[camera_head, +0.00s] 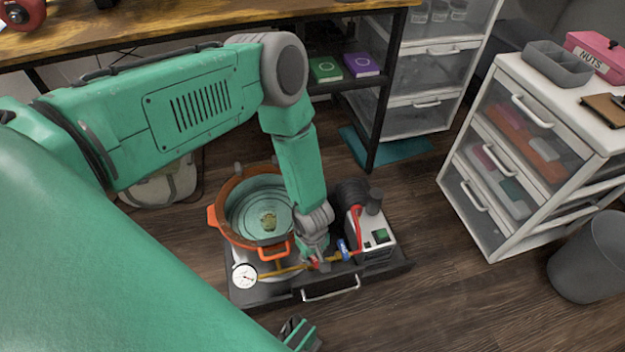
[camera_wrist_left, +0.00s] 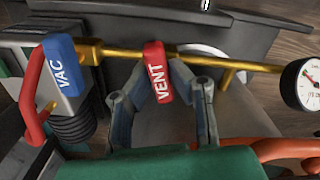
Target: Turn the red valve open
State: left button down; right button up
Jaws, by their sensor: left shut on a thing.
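The red valve handle, marked VENT (camera_wrist_left: 157,78), sits on a thin brass pipe (camera_wrist_left: 232,64) and points roughly across it. In the left wrist view my left gripper (camera_wrist_left: 160,92) has one finger on each side of the handle, shut on it. In the head view the left gripper (camera_head: 316,257) reaches down to the pipe at the front of the pump unit and covers most of the red valve. A green and dark piece at the bottom edge (camera_head: 299,335) looks like my right gripper; its fingers are mostly cut off.
A blue VAC valve (camera_wrist_left: 62,65) sits beside the red one, and a pressure gauge (camera_head: 244,276) is at the pipe's other end. An orange-rimmed pot (camera_head: 217,216) and a pump (camera_head: 379,240) stand on the dark tray (camera_head: 388,275). Open floor lies right, before the drawers (camera_head: 470,209).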

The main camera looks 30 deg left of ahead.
pick_arm(q)
jog(key=n, duration=0.3)
jog(key=shift+w+n, duration=0.1)
jog(key=shift+n, duration=0.3)
jog(key=n+p, duration=0.1)
jog(key=n, duration=0.2)
jog(key=shift+n, duration=0.3)
jog(key=n+p, duration=0.1)
jog(key=n, duration=0.2)
jog(key=shift+r+n, duration=0.1)
jog(key=shift+n, duration=0.2)
jog(key=shift+n+p, duration=0.5)
jog(key=shift+n, duration=1.3)
jog(key=c, duration=1.5)
grip_release()
